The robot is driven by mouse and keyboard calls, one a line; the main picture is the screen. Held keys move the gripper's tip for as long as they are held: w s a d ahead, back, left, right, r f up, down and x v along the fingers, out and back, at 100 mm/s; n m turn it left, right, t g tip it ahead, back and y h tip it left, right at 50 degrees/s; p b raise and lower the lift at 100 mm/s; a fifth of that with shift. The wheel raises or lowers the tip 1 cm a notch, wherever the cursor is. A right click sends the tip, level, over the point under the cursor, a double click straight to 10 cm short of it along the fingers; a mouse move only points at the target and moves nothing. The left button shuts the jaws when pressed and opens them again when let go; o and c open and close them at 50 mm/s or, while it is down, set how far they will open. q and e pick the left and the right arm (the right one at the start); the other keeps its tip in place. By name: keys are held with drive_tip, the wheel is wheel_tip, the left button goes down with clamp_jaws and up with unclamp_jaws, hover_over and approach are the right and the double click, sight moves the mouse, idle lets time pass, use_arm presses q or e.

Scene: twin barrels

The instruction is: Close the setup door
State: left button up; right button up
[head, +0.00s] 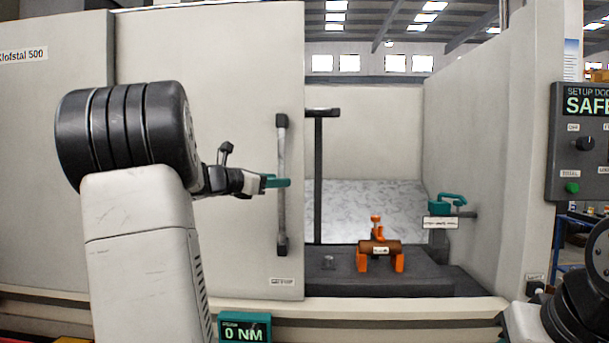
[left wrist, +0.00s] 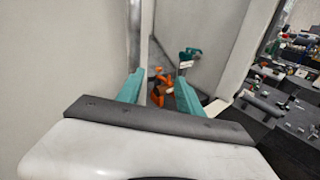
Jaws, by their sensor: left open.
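The setup door (head: 210,150) is a large pale sliding panel on the left, with a wide opening to its right. Its long grey vertical handle (head: 282,225) is near the panel's right edge; a grey upright bar also shows in the left wrist view (left wrist: 134,35). My left gripper (head: 284,182) is open, its teal fingers at the handle about mid-height. In the left wrist view the open fingers (left wrist: 158,92) are spread, with the bar by the left finger. I cannot tell whether they touch it. My right arm is at the lower right; its gripper is out of view.
Inside the opening, an orange fixture holding a brown cylinder (head: 380,247) stands on a dark bed (head: 330,283). A teal clamp-like part (head: 447,202) is at the right wall. A control panel (head: 578,140) reads "SAFE"; a small display (head: 245,330) reads "0 NM".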

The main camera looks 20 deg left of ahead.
sight(279, 173)
use_arm(q)
drive_tip(key=w, duration=0.3)
drive_tip(key=w+a+n, duration=0.1)
drive_tip(key=w, duration=0.2)
drive_tip(key=w+r+n+t+y, duration=0.1)
drive_tip(key=w, duration=0.2)
drive_tip(key=shift+a, duration=0.3)
clamp_jaws()
idle(1.1)
